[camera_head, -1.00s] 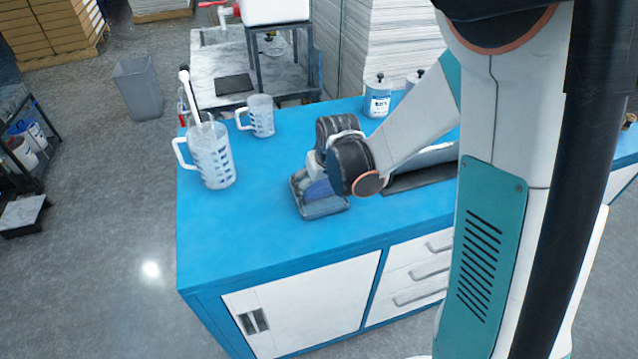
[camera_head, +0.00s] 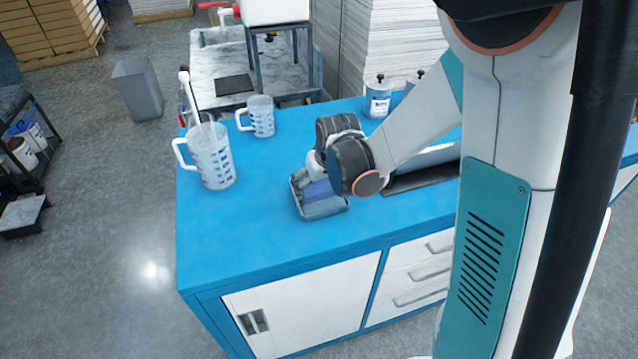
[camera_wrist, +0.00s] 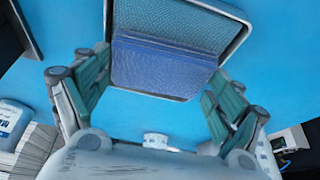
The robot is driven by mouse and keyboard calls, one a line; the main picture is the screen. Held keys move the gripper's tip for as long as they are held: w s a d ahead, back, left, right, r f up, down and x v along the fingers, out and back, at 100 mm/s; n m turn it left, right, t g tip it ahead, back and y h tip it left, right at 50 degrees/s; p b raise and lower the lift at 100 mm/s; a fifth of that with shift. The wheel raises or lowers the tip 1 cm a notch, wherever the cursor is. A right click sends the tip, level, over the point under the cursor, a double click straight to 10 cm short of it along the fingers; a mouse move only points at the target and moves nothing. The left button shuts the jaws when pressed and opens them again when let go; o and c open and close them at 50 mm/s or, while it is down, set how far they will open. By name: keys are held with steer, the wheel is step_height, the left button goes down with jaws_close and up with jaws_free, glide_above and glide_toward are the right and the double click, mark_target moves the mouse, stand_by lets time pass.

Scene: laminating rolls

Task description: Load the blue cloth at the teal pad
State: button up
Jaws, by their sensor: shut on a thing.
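The blue cloth (camera_wrist: 162,66) is a folded, ribbed piece between the fingers of my gripper (camera_wrist: 158,80) in the wrist view. My gripper is shut on it. The cloth is over a shallow metal-rimmed tray with a grey-teal textured pad (camera_wrist: 170,22). I cannot tell whether the cloth touches the pad. In the head view the cloth (camera_head: 319,188) shows as a small blue patch over the front of the tray (camera_head: 322,209). My wrist hides most of the fingers and the tray's right side there.
The tray stands on a blue-topped cabinet (camera_head: 235,245). A large measuring jug (camera_head: 212,160) with a stick in it and a smaller jug (camera_head: 262,117) stand to the left. Cans (camera_head: 378,98) stand behind my arm. The cabinet top at front left is clear.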

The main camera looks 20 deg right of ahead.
mark_target(319, 187)
steer(key=shift+r+p, duration=2.25)
steer(key=shift+r, duration=1.05)
